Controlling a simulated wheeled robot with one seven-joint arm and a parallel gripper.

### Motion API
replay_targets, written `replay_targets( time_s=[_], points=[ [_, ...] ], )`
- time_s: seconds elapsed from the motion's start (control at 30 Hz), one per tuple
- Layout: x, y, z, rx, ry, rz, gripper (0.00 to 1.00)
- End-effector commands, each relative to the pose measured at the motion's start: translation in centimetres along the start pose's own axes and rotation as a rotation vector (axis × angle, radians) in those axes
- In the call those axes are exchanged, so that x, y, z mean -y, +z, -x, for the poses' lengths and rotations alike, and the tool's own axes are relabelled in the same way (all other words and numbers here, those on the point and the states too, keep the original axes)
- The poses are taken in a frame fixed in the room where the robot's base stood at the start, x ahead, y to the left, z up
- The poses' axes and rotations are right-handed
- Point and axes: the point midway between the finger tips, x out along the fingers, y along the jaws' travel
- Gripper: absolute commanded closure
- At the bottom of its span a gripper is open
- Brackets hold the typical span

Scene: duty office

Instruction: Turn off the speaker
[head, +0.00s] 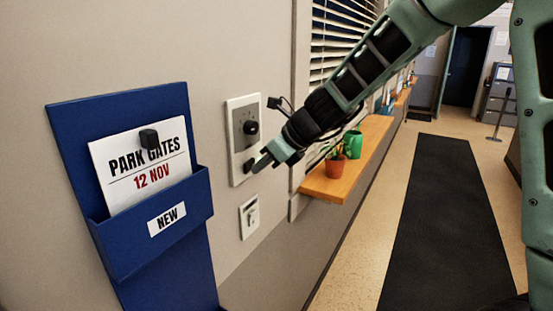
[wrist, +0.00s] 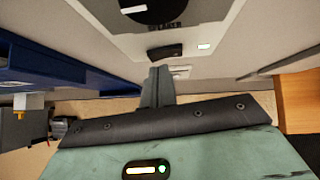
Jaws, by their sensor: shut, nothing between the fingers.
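The speaker control panel (head: 237,112) is a white-framed plate on the wall with a round black knob (head: 251,127). In the wrist view the knob (wrist: 150,8) is cut off by the top edge. My gripper (head: 256,164) is shut and empty, at the lower part of the panel. In the wrist view its fingertips (wrist: 158,72) are just below the rocker switch. I cannot tell whether they touch it.
A second small wall plate (head: 249,217) sits below the panel. A blue holder (head: 150,245) with a "PARK GATES 12 NOV" card (head: 120,165) hangs at left. A wooden sill (head: 325,186) with a potted plant (head: 335,170) and green mug (head: 353,143) juts out at right. The dark floor mat (head: 440,220) is clear.

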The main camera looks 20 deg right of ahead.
Motion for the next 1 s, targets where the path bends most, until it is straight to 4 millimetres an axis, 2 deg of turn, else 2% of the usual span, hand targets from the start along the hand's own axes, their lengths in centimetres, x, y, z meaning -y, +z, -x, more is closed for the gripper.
replay_targets(
  time_s=[0.77,1.0],
  points=[
    [-0.14,0.79,-0.8,0.001,0.001,0.0,1.0],
    [0.7,0.67,-0.59,0.001,-0.001,-0.002,1.0]
  ],
)
